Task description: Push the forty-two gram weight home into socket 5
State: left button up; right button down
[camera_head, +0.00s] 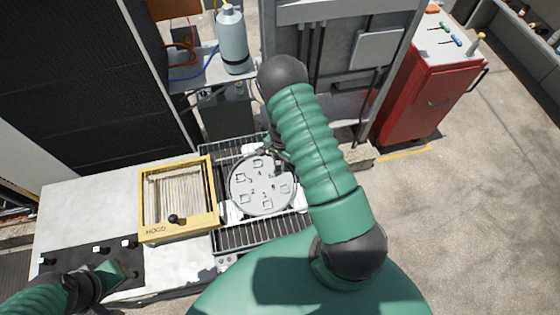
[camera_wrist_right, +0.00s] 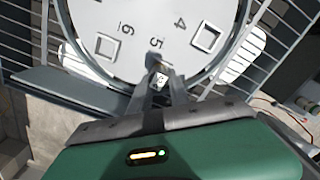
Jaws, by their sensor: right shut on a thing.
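The round grey disc (camera_head: 262,200) with numbered square sockets sits on a wire rack; it also fills the top of the right wrist view (camera_wrist_right: 150,20). My right gripper (camera_wrist_right: 160,85) is shut on a small weight (camera_wrist_right: 160,79) with a pale marked face, right by the printed 5 at the disc's rim. The fingers and weight cover socket 5, so I cannot tell how deep the weight sits. In the head view, my right gripper (camera_head: 277,150) is small and partly hidden at the disc's far edge. My left gripper (camera_head: 110,275) is low at the left; its jaws are unclear.
A yellow-framed box (camera_head: 180,238) stands left of the disc on the pale bench (camera_head: 75,208). A dark mat (camera_head: 75,260) with several small pieces lies near my left gripper. A grey bottle (camera_head: 232,42) stands behind; a red cabinet (camera_head: 420,95) is at the right.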

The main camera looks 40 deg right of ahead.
jog(key=shift+f, duration=0.25)
jog(key=shift+s+a, duration=0.1)
dwell(0.4)
jog(key=c, duration=1.1)
grip_release()
jog(key=shift+a, duration=0.1)
jog(key=shift+c, duration=0.2)
